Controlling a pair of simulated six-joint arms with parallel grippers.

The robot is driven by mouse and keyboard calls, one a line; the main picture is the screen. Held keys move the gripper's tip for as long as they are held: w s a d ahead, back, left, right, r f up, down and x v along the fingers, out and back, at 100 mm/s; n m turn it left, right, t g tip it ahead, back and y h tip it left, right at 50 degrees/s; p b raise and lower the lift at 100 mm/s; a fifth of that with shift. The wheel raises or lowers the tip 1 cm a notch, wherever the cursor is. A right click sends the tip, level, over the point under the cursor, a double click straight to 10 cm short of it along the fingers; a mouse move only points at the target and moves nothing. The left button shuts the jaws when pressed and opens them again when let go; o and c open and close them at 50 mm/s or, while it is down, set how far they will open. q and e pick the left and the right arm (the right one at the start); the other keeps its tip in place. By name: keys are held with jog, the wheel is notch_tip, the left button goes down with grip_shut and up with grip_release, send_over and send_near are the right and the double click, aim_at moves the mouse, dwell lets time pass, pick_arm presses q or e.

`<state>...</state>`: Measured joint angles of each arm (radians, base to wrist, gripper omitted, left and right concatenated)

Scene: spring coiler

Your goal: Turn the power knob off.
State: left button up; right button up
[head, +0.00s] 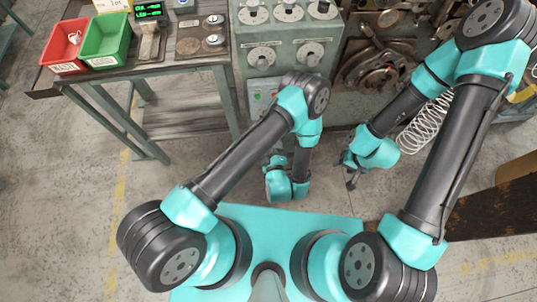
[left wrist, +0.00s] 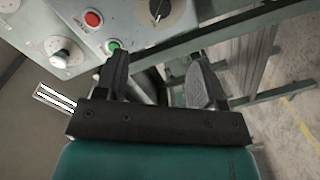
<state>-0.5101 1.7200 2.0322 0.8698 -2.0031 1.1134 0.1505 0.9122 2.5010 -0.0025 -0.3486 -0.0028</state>
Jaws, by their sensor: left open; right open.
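In the head view my left arm's elbow hides part of the machine's front, and I cannot make out the knob there. My right gripper (head: 349,176) is open and empty above the floor, right of the left arm.
A red button (left wrist: 93,19) and a green button (left wrist: 113,45) sit beside the knob. White dials (head: 262,56) are on the grey-green machine. A table (head: 185,62) with a red bin (head: 64,47) and a green bin (head: 105,40) stands left. A coiled spring (head: 425,127) is near my right arm.

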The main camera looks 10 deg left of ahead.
pick_arm(q)
jog(key=shift+v, duration=1.75)
jog(key=w+a+f+m+g+h, duration=0.1)
jog(key=w+a+m+g+h, duration=0.4)
jog(key=a+g, duration=0.4)
jog(key=s+a+r+m+g+h, duration=0.3)
jog(key=s+a+r+m+g, duration=0.3)
jog(key=a, duration=0.4)
jog(key=shift+s+a+m+g, duration=0.3)
jog(key=shift+s+m, duration=0.3)
jog(key=shift+s, duration=0.5)
jog(key=shift+r, duration=0.1)
